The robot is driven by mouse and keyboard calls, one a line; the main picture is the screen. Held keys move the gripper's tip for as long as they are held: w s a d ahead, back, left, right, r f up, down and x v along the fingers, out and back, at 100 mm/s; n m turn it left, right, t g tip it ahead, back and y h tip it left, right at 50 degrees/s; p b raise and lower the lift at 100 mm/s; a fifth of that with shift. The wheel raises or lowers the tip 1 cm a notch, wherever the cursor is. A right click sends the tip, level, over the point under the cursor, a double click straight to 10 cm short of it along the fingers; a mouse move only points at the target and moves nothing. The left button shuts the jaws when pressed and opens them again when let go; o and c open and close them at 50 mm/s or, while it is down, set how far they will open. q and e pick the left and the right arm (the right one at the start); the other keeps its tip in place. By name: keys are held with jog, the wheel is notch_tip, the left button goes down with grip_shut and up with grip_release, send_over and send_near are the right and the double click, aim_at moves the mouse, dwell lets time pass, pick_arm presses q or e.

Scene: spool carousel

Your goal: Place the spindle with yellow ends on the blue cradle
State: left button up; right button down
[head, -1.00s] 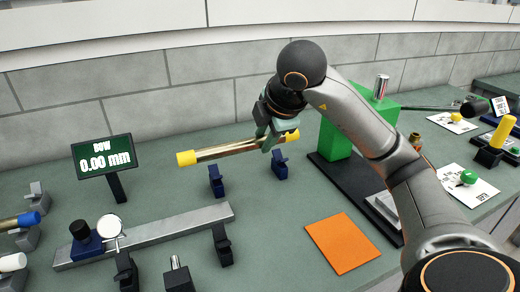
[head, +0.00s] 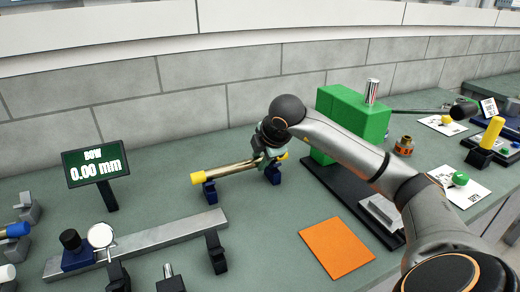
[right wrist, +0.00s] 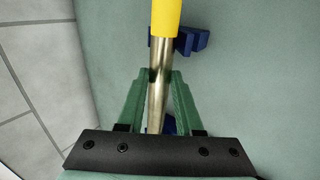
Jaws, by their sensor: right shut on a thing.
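The spindle with yellow ends (head: 232,169) is a brass rod lying level at the blue cradle; one yellow end and the rod also show in the right wrist view (right wrist: 163,20). The blue cradle is two separate dark blue posts, a left one (head: 210,192) and a right one (head: 273,176). The rod is at the height of the post tops; I cannot tell whether it touches them. My right gripper (head: 268,157) is shut on the rod near its right end. In the right wrist view its green fingers (right wrist: 161,78) flank the rod. My left gripper is not in view.
A green block (head: 352,118) on a dark base stands right of the cradle, near my right arm. An orange mat (head: 337,248) lies in front. A metal rail (head: 150,240) and a display reading 0.00 mm (head: 95,163) are at left.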

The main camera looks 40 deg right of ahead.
jog(key=shift+f, duration=0.1)
dwell(0.3)
jog(key=c, duration=0.6)
grip_release()
jog(key=shift+f, duration=0.2)
jog(key=v, duration=1.2)
jog(key=shift+r, duration=0.15)
